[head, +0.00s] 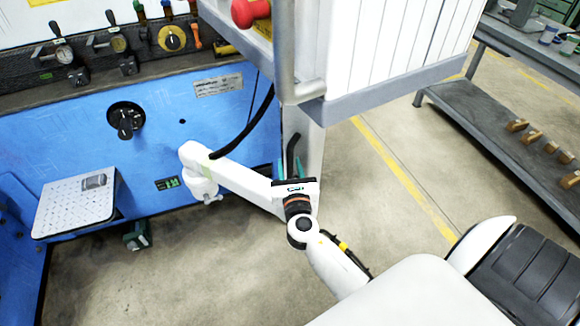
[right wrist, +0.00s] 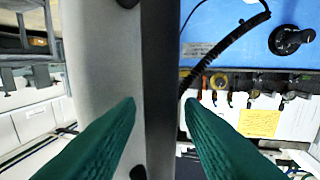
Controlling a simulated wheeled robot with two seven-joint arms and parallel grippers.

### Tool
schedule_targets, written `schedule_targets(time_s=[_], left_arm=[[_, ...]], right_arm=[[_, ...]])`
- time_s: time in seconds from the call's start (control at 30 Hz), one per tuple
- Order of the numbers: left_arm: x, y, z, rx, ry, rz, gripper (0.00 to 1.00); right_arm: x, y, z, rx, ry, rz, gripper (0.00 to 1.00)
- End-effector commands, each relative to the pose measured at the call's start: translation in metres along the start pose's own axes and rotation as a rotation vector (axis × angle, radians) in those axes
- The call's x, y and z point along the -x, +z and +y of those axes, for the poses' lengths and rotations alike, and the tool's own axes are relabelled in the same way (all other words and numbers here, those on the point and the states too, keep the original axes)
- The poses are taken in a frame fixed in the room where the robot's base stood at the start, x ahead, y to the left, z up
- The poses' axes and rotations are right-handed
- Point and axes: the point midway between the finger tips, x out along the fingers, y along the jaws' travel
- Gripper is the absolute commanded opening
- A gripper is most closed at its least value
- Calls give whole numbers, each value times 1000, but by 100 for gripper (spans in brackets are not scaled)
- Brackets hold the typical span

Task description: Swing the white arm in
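The white arm (head: 238,180) of the blue machine reaches across the lower middle of the head view. Its left end has a short downturned white piece, and a black hose runs up from it. My right gripper (head: 291,168) is near its right end, in front of the grey upright post (head: 310,135). A curved black handle (head: 292,145) stands at the fingers. In the right wrist view the green fingers (right wrist: 159,106) are apart, with a dark upright bar between them in the picture. I cannot tell whether they touch it. My left gripper is out of view.
The blue machine front (head: 225,125) has a black knob and, at left, a perforated tray (head: 75,208). A white ribbed cabinet (head: 385,45) hangs above the gripper. A dark shelf rack (head: 500,130) stands at right. Open floor (head: 390,200) lies between.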

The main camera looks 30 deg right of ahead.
Motion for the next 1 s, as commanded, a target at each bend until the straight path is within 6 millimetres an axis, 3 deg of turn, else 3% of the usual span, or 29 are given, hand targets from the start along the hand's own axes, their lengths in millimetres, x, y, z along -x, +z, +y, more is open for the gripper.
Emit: schedule_targets(time_s=[0.17, 0.4, 0.67, 1.0], left_arm=[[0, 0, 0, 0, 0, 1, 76], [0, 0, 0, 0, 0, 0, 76], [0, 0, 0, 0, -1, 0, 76], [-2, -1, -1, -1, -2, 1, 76]], right_arm=[[0, 0, 0, 0, 0, 0, 35], [0, 0, 0, 0, 0, 1, 0], [-1, 0, 1, 1, -3, 1, 0], [-26, 2, 25, 10, -57, 7, 0]])
